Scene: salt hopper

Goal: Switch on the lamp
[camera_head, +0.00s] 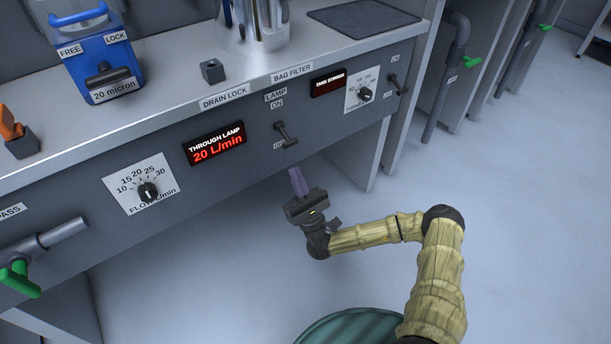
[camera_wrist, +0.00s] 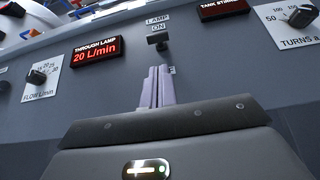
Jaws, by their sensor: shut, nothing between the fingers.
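The lamp switch (camera_head: 286,135) is a dark toggle lever on the grey front panel, under a LAMP ON label, with an OFF label beside its lower end. Its lever appears tilted down toward the lower label. It also shows in the wrist view (camera_wrist: 157,40), straight beyond my fingertips. My gripper (camera_head: 297,173) is shut and empty, its purple fingers pointing up at the panel just below the switch. In the wrist view the fingers (camera_wrist: 157,72) are together and cover part of the OFF label. A small gap seems to lie between fingertips and lever.
Left of the switch are a red THROUGH LAMP display (camera_head: 214,143) reading 20 L/min and a flow knob (camera_head: 148,192). To the right are a TANK STIRRER display (camera_head: 329,83) and a turns knob (camera_head: 364,94). The counter edge overhangs above. Floor before the panel is clear.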

